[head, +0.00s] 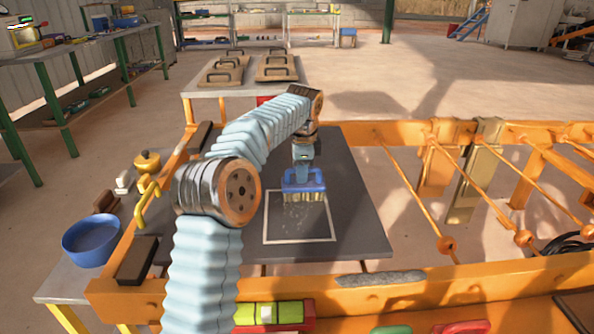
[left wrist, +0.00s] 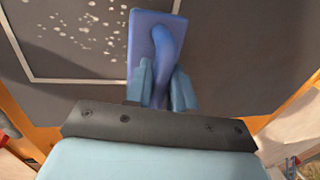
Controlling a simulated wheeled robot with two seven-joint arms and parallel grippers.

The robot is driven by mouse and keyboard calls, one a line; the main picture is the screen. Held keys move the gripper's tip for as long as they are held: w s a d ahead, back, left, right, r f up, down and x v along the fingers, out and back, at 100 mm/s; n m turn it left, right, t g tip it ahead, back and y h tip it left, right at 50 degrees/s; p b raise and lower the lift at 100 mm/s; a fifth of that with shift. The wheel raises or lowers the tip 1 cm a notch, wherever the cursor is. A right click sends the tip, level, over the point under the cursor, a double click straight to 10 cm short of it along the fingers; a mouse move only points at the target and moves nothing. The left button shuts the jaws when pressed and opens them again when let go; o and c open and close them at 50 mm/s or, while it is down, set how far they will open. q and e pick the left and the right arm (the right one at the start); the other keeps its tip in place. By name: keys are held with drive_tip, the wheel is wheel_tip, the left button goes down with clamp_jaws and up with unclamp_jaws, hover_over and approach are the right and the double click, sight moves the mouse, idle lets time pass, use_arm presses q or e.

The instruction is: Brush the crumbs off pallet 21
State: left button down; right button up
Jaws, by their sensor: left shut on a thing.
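My left gripper (head: 303,165) is shut on the handle of a blue brush (head: 304,182) with pale bristles. The bristles point down at the dark pallet (head: 359,218), over the upper part of a white outlined rectangle (head: 299,241). I cannot tell whether they touch it. Light crumbs show inside the outline, below the brush. In the left wrist view, the brush (left wrist: 142,45) sits between the fingers (left wrist: 161,88), and white crumbs (left wrist: 92,22) lie scattered at the upper left inside the outline. My right gripper is not in view.
An orange frame (head: 120,285) surrounds the pallet, with rods and beads on its right side. A blue bowl (head: 92,241) stands on a side table at the left. A table (head: 204,91) with several handled wooden boards stands behind. A green-yellow block (head: 270,314) lies at the front.

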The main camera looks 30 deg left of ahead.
sight(302, 189)
use_arm(q)
drive_tip(key=shift+s+d+f+b, duration=0.1)
drive_tip(key=shift+s+d+b, duration=0.25)
drive_tip(key=shift+s+b, duration=0.25)
drive_tip(key=shift+s+d+f+b, duration=0.1)
drive_tip(key=shift+s+d+b, duration=0.25)
drive_tip(key=shift+s+b, duration=0.2)
drive_tip(key=shift+s+d+r, duration=0.15)
drive_tip(key=shift+s+d, duration=0.15)
drive_tip(key=shift+s, duration=0.2)
drive_tip(key=shift+s+d+b, duration=0.6)
drive_tip(key=shift+s+b, duration=0.35)
drive_tip(key=shift+b, duration=0.1)
drive_tip(key=shift+s+d+b, duration=0.5)
drive_tip(key=shift+s+d, duration=0.05)
drive_tip(key=shift+s, duration=0.35)
drive_tip(key=shift+s+d+b, duration=0.45)
drive_tip(key=shift+s+d, duration=0.05)
drive_tip(key=shift+s, duration=0.35)
drive_tip(key=shift+s+d, duration=0.3)
drive_tip(key=shift+s, duration=0.2)
drive_tip(key=shift+s+d+b, duration=0.55)
drive_tip(key=shift+s+b, duration=0.15)
drive_tip(key=shift+s, duration=0.2)
drive_tip(key=shift+s+d, duration=0.5)
drive_tip(key=shift+s, duration=0.25)
